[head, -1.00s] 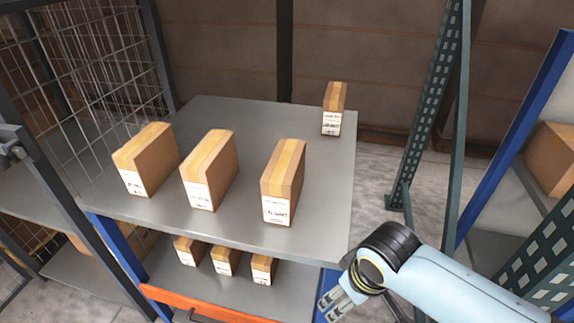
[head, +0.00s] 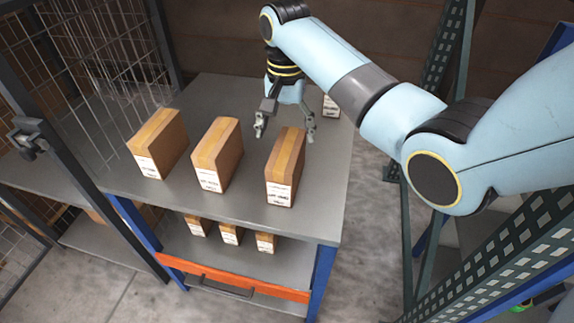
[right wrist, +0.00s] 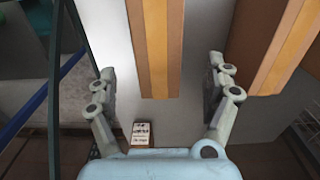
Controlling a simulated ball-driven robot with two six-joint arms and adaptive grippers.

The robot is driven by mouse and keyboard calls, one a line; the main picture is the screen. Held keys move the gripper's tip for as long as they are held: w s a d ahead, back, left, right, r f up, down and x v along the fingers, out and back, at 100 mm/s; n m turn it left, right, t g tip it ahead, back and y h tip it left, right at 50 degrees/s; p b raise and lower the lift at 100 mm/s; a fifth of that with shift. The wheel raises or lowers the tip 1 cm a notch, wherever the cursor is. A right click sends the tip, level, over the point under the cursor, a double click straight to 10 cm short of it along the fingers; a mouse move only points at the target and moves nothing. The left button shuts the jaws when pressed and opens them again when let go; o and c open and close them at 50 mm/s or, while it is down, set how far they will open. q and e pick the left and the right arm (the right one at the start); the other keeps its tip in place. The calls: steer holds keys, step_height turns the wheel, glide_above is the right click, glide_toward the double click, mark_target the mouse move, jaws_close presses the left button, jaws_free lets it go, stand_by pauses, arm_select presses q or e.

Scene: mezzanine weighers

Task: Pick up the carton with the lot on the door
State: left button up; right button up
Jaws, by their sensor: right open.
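Three brown cartons with tan tape and white labels stand upright in a front row on the grey table (head: 235,215): left carton (head: 158,143), middle carton (head: 218,153), right carton (head: 286,165). A fourth carton (head: 330,106) stands at the back, partly hidden by my arm. The label print is too small to read surely. My right gripper (head: 285,133) is open above the table, just behind the right carton. In the right wrist view a taped carton (right wrist: 155,50) shows between the open fingers, apart from both. No door with a lot shows. My left gripper is out of view.
Several small cartons (head: 231,235) stand on the shelf below, behind an orange bar (head: 230,277). A wire mesh cage (head: 85,75) is at left and a green perforated upright (head: 440,70) at right. Bare table lies in front of the cartons.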

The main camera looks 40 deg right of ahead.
mark_target(287, 148)
step_height(287, 148, down, 8)
steer(key=shift+s+f, duration=0.15)
steer(key=c, duration=1.7)
steer(key=shift+o, duration=0.2)
